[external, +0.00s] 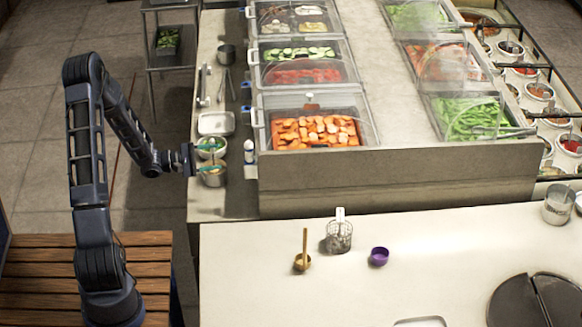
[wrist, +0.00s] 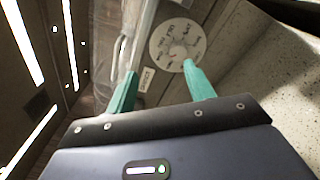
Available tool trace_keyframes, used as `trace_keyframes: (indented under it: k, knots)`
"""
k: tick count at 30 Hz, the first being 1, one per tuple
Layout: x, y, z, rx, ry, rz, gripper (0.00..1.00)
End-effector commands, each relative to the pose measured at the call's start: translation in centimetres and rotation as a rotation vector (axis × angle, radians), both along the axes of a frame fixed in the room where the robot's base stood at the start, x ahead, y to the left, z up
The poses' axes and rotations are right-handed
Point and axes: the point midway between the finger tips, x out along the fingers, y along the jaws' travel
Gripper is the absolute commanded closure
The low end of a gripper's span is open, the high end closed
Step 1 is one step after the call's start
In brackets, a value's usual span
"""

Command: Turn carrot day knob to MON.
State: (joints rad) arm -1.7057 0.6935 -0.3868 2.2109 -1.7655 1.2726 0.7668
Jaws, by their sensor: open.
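A round white day dial (wrist: 165,40) with printed letters around its rim shows in the wrist view, on a grey panel. A small knob or pointer with a reddish mark (wrist: 177,51) sits near its middle; I cannot read which day it points at. A small white label (wrist: 147,78) is below the dial, its text unclear. My gripper (wrist: 160,85) is open and empty, its teal fingers apart below the dial. In the external view my gripper (external: 207,158) is left of the counter's carrot bin (external: 315,131). The knob is not clear there.
A narrow side ledge (external: 215,100) holds bowls, a tray (external: 216,123) and utensils close to my gripper. A small white upright item (external: 249,152) is against the bin counter's left side. The white front counter (external: 460,240) has cups and wide free room.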

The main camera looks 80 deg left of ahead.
Motion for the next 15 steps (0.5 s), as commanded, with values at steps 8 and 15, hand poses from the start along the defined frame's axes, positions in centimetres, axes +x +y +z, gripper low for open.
trace_keyframes:
  k: [8,15]
  knots:
    - [0.1,0.0,-3.8,0.0,-0.001,-0.001,0.47]
    - [1.8,0.1,-4.0,0.0,-0.001,-0.003,0.47]
